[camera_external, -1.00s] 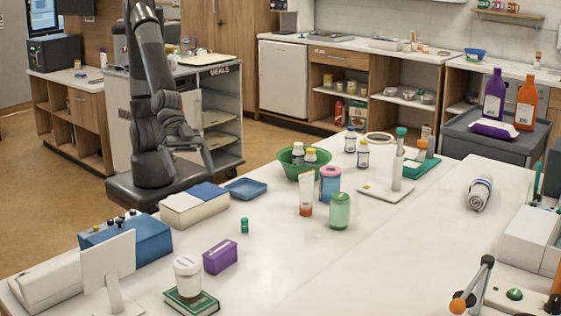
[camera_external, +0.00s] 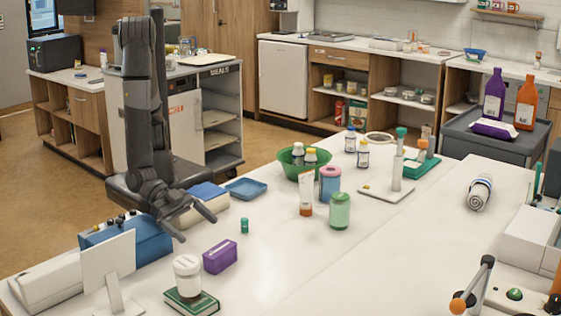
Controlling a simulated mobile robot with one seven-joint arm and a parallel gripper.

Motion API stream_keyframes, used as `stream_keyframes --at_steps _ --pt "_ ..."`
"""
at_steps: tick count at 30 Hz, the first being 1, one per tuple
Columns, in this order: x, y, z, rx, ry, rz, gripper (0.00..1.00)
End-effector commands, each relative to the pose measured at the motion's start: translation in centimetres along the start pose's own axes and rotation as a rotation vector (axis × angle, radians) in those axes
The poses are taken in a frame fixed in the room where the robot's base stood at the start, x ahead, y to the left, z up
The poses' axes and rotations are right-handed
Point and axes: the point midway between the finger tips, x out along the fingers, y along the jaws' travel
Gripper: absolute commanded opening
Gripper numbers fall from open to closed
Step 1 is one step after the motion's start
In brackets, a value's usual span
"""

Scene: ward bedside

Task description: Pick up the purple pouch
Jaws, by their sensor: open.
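A small purple block-shaped pack (camera_external: 220,256), which looks like the purple pouch, lies on the white table near the front left. A flat purple-and-white packet (camera_external: 494,130) also lies on the grey cart at the far right. My gripper (camera_external: 198,229) is open and empty, with its fingers spread and pointing down towards the table. It is above and a little left of the purple pack, apart from it. The exact height of the fingers over the table is hard to tell.
A white jar (camera_external: 187,272) on a green book stands close to the left of the purple pack. A blue box (camera_external: 150,240) and a cream box (camera_external: 208,214) are near my gripper.

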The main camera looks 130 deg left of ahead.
Motion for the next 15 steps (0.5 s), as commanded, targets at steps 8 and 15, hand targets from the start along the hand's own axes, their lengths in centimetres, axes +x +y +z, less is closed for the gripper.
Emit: stream_keyframes --at_steps 8,15 --pt "2.8 0.1 0.0 -0.001 -0.001 0.000 1.00" --pt "6.2 0.3 0.0 -0.001 -0.001 0.000 1.00"
